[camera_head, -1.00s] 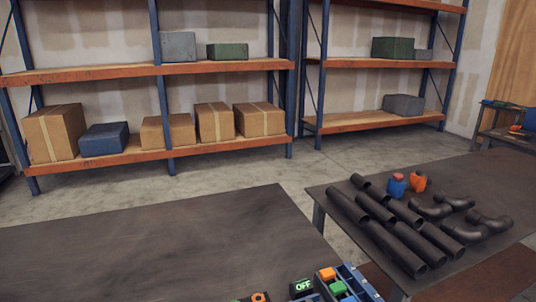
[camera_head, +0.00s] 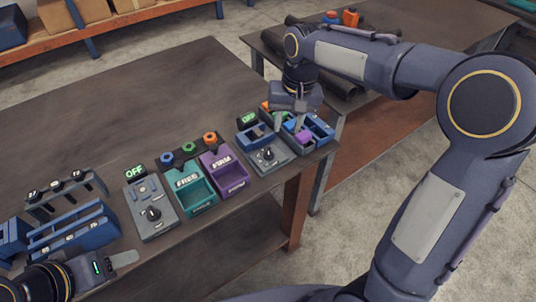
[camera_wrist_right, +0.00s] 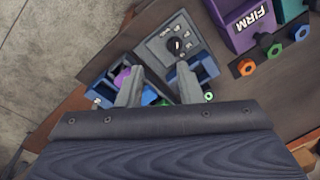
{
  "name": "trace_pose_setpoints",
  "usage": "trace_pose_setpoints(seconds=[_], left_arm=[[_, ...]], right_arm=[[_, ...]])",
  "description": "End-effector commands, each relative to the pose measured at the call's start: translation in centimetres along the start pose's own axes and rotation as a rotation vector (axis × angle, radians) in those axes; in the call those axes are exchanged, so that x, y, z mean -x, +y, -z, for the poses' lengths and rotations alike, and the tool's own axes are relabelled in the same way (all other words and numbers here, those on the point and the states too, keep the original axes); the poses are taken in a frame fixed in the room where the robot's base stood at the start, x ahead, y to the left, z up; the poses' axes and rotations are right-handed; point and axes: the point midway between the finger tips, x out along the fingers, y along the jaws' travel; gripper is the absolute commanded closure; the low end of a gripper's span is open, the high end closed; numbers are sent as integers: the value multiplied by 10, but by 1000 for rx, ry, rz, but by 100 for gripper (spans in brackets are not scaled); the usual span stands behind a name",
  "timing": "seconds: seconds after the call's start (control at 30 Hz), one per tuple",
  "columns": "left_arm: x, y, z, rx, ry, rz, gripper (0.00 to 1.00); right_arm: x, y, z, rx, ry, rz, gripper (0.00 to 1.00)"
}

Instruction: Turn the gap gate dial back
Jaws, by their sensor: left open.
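Two grey dial panels are on the near table. The left panel (camera_head: 151,208) has a dark dial (camera_head: 152,213) and a green OFF display (camera_head: 135,171). The right panel (camera_head: 270,158) has a dark dial (camera_head: 267,154), with another display (camera_head: 248,118) behind it. I cannot tell which is the gap gate. My right gripper (camera_head: 290,123) is above the right panel and its block tray; in the right wrist view its fingers (camera_wrist_right: 160,85) are apart, with a dial (camera_wrist_right: 177,44) beyond them. My left gripper (camera_head: 124,260) is open at lower left, beside the blue rack, apart from the left dial.
A teal FREE bin (camera_head: 190,192) and a purple FIRM bin (camera_head: 224,172) stand between the panels. A blue tray (camera_head: 318,130) holds coloured blocks at the table's right edge. A blue rack (camera_head: 75,230) is at left. The table's back is clear.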

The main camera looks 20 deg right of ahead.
Motion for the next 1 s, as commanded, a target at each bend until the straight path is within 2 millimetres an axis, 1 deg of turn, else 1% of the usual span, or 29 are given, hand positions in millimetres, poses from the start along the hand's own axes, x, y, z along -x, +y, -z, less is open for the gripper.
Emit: trace_pose_setpoints(seconds=[0.03,0.1,0.2,0.27,0.37,0.47,0.7,0.8,0.9,1.0], left_arm=[[-3,-2,-2,0,0,0,55],[-4,-2,-2,0,0,0,55],[-6,-2,-3,0,0,0,55],[-6,-3,-3,0,0,0,55],[-6,-2,-3,0,0,0,55],[-6,-2,-3,0,0,0,55],[-5,-2,-2,0,0,0,55],[-4,-2,-2,0,0,0,55],[-4,-2,-2,0,0,0,55],[-4,-2,-2,0,0,0,55]], right_arm=[[-16,-12,12,0,-16,-34,67],[-28,-24,24,-11,-27,-70,67],[-39,-34,35,-20,-34,-104,67],[-43,-37,37,-23,-37,-115,67],[-51,-38,39,-26,-38,-121,67],[-64,-36,38,-26,-39,-122,67],[-102,-32,36,-26,-39,-120,67],[-112,-30,36,-25,-38,-119,67],[-119,-30,36,-25,-37,-118,67],[-121,-30,36,-25,-36,-118,67]])
